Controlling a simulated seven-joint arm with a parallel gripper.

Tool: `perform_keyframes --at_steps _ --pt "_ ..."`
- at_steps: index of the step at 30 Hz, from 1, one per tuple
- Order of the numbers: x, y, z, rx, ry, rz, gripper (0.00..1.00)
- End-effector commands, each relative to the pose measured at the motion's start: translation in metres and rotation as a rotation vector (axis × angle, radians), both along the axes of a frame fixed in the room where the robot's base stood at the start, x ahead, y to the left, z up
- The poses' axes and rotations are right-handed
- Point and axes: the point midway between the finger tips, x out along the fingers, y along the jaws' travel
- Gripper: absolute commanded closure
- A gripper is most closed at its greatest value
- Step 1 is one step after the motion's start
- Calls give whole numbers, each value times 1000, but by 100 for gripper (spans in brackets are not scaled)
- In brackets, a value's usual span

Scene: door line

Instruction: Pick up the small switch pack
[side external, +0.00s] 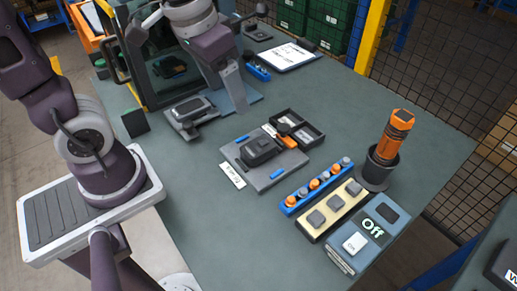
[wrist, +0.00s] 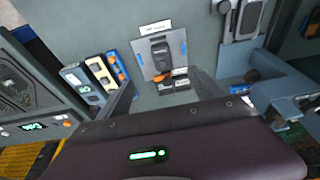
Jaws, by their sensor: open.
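A small black switch block (side external: 261,148) sits on a grey plate (side external: 275,180) near the table's middle; it looks like the switch pack. In the wrist view the block (wrist: 160,48) shows on its plate, beyond my fingertips. A longer dark piece lies on a grey stand (side external: 190,128) to the left, so I cannot be sure which one the name means. My gripper (side external: 235,98) is above the table, behind and left of the plate, apart from the block. In the wrist view my gripper (wrist: 165,86) has its fingers spread, with nothing between them.
A black parts tray (side external: 310,140) adjoins the plate. A blue knob strip (side external: 318,185), a cream button box (side external: 330,212), an Off display unit (side external: 370,235) and a black cup (side external: 377,172) with an orange tool stand right. The table's front left is bare.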

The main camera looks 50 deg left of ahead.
Motion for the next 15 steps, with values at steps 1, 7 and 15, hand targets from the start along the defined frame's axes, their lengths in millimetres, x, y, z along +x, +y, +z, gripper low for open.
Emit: perform_keyframes --at_steps 1,7,15 --pt "18 0 -22 0 66 0 24" --pt "64 0 -106 2 227 0 24" --pt "72 0 -151 3 273 0 24"
